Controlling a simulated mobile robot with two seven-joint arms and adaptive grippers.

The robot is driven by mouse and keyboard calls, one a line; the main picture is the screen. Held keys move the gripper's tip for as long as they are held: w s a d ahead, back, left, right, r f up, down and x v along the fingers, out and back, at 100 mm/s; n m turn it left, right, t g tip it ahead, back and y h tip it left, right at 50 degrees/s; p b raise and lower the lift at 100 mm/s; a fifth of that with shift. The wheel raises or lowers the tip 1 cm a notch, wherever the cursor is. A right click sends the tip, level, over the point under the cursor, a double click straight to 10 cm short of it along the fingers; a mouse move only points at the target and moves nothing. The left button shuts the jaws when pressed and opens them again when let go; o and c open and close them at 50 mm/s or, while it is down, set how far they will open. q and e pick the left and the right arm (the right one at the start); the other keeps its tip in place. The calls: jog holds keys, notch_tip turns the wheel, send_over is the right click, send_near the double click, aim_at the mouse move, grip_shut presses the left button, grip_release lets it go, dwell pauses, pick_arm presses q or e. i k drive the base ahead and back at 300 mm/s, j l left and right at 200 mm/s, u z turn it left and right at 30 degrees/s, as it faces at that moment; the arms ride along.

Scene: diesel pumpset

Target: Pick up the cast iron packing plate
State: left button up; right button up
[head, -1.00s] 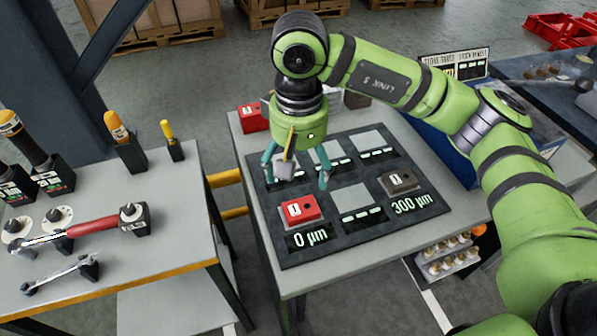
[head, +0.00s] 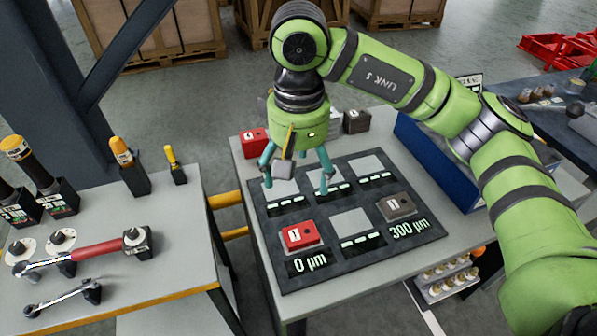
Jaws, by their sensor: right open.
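A dark brown-grey block marked 1 (head: 395,206) sits on the black mat at the pad labelled 300 µm. Another dark block (head: 356,121) stands behind the mat. No readable label tells me which of them is the cast iron packing plate. A red block marked 1 (head: 300,235) sits at the 0 µm pad. My right gripper (head: 297,185) hangs over the mat's back left, its teal fingers spread apart. A small grey box shows between the fingers; I cannot tell whether it is part of the gripper. My left gripper is out of view.
The black mat (head: 270,225) has several bare grey pads. A red block (head: 255,141) and a pale block stand behind it. A blue bin (head: 435,160) borders the right side. The left bench (head: 150,285) holds tools, with a gap between the benches.

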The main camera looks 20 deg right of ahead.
aim_at(394, 206)
jog(key=z, duration=1.3)
